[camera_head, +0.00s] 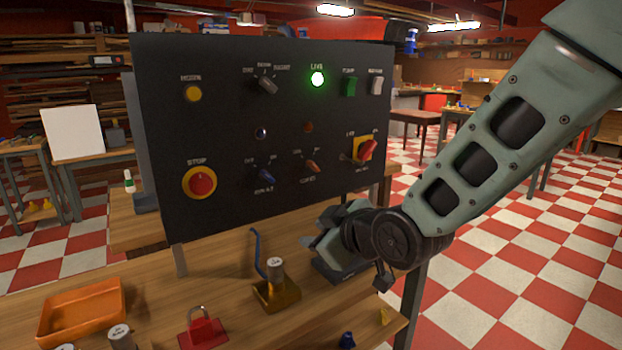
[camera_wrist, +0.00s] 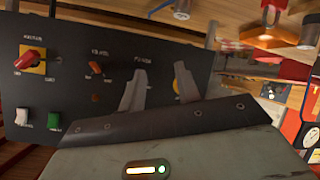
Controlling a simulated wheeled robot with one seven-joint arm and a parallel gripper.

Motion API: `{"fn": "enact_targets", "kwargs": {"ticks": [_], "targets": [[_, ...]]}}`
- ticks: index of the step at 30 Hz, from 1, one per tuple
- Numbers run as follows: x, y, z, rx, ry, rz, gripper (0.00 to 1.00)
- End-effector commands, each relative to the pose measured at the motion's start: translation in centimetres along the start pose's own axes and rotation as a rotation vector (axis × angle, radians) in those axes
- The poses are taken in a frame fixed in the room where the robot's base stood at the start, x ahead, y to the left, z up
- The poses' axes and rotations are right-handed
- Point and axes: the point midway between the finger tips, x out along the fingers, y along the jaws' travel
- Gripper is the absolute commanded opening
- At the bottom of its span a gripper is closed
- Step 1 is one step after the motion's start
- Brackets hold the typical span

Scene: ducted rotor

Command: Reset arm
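My gripper (camera_head: 322,230) is low in front of the lower right part of the black control panel (camera_head: 225,130), above the wooden bench. My arm comes down to it from the upper right. In the wrist view the two fingers of my gripper (camera_wrist: 160,72) stand apart with nothing seen between them. The panel (camera_wrist: 75,90) lies behind them there. The red and yellow rotary switch (camera_head: 364,150) is up and right of my gripper; it also shows in the wrist view (camera_wrist: 30,60). The green lamp (camera_head: 317,79) is lit. I cannot tell whether the fingers touch anything.
On the bench are an orange tray (camera_head: 82,309), a red padlock (camera_head: 203,332) and a brass-coloured block (camera_head: 277,294) with a grey cylinder and a blue hooked rod beside it. Small blue and yellow pieces lie near the front edge. Open checkered floor (camera_head: 500,250) is at the right.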

Motion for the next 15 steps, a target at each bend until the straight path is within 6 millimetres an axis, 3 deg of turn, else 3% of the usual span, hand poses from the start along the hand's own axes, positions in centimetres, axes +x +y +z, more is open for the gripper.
{"fn": "enact_targets", "kwargs": {"ticks": [9, 15], "targets": [[-14.4, -7.4, 5.5, 0.264, -0.581, -0.243, 0.33], [-23.1, -10.3, 8.7, 0.351, -0.897, -0.285, 0.33]]}}
